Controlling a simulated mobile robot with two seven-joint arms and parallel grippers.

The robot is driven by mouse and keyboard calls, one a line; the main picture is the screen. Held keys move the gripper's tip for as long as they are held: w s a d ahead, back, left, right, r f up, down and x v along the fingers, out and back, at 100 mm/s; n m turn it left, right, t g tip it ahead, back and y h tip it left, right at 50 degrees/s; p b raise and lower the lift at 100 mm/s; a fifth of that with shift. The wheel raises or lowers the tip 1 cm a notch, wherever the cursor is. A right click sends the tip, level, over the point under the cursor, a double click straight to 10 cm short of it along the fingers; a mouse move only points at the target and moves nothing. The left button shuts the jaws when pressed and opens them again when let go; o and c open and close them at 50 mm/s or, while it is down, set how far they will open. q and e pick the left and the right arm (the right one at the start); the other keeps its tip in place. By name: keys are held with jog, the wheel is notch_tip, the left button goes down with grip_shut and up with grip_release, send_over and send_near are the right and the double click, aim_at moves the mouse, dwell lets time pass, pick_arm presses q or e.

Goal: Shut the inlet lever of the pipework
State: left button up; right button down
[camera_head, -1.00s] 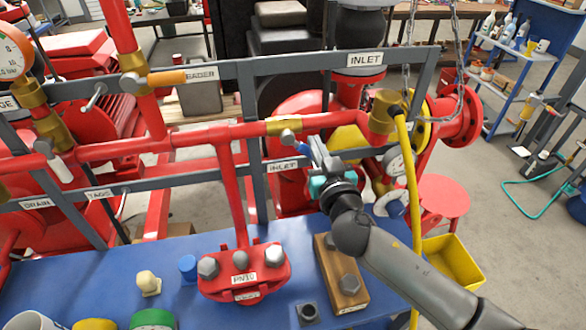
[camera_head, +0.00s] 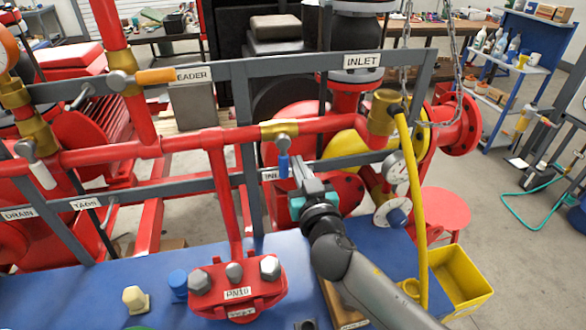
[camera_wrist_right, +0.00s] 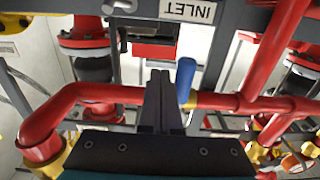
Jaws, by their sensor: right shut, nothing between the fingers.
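The inlet lever has a blue handle (camera_head: 283,166) and a grey pivot on a brass valve body (camera_head: 279,129) in the red horizontal pipe (camera_head: 223,138). The handle points almost straight down, crosswise to the pipe. My right gripper (camera_head: 297,164) is shut and empty, just right of the handle in the head view. In the right wrist view, which is upside down, the closed fingertips (camera_wrist_right: 160,76) are close beside the blue handle (camera_wrist_right: 185,80); I cannot tell whether they touch. A small label behind is partly hidden. My left gripper is not in view.
A grey frame rail with an INLET sign (camera_head: 362,61) runs above the pipe. A yellow hose (camera_head: 414,190) hangs to the right of my right arm. An orange lever (camera_head: 160,76) and a white lever (camera_head: 42,175) are at left. A yellow bin (camera_head: 462,280) stands at lower right.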

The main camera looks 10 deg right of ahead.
jog(key=shift+d, duration=0.4)
jog(key=s, duration=0.9)
jog(key=shift+d+b, duration=0.15)
jog(key=shift+b, duration=0.2)
